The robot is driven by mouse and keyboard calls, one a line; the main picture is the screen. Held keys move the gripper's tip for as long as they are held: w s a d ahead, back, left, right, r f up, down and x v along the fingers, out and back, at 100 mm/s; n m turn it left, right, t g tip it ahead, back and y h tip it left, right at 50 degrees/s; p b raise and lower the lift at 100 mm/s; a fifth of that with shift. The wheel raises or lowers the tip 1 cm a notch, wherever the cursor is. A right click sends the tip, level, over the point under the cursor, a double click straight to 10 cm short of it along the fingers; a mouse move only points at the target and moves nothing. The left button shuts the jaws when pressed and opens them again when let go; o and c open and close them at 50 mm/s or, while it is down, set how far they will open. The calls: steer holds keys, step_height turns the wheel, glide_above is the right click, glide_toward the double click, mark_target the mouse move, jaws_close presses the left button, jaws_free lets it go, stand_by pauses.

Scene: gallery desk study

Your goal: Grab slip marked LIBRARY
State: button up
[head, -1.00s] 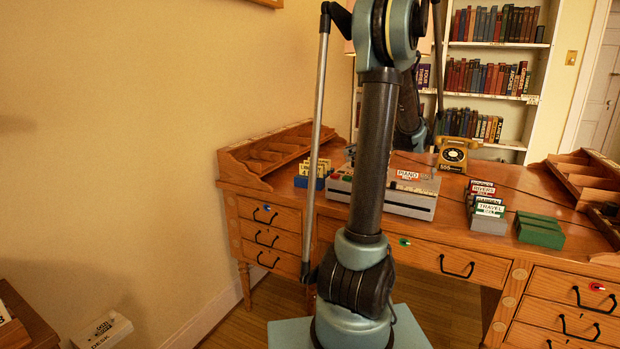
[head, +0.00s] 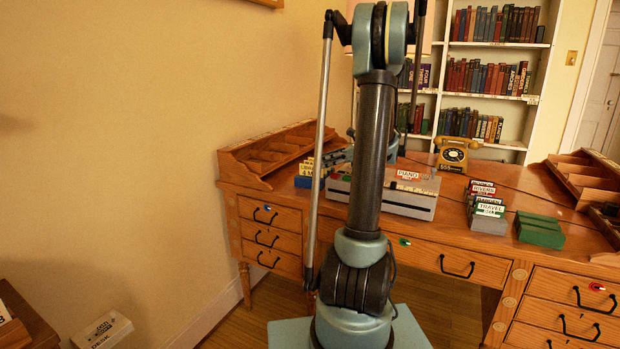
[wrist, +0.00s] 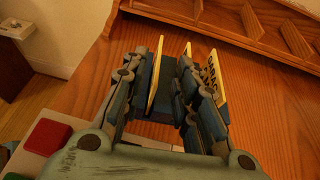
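Several pale yellow slips stand upright in a blue holder (head: 304,182) at the desk's left part. In the wrist view, one yellow slip (wrist: 155,74) stands just inside my left finger, and a lettered slip (wrist: 216,76), seeming to read GARAGE, is beside my right finger. In the head view my arm hides part of this area.
A grey device with a PIANO card (head: 409,175) stands right of the holder. A wooden pigeonhole rack (head: 262,160) lies behind left. Farther right are a yellow telephone (head: 453,155), a grey card holder (head: 487,224) with TRAVEL in front, and a green block (head: 540,230).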

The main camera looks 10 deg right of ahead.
mark_target(311, 174)
steer(key=shift+f+x, duration=0.1)
steer(key=shift+x, duration=1.25)
steer(key=shift+f+x, duration=0.15)
steer(key=shift+x, duration=1.2)
steer(key=shift+d, duration=0.15)
jaws_close()
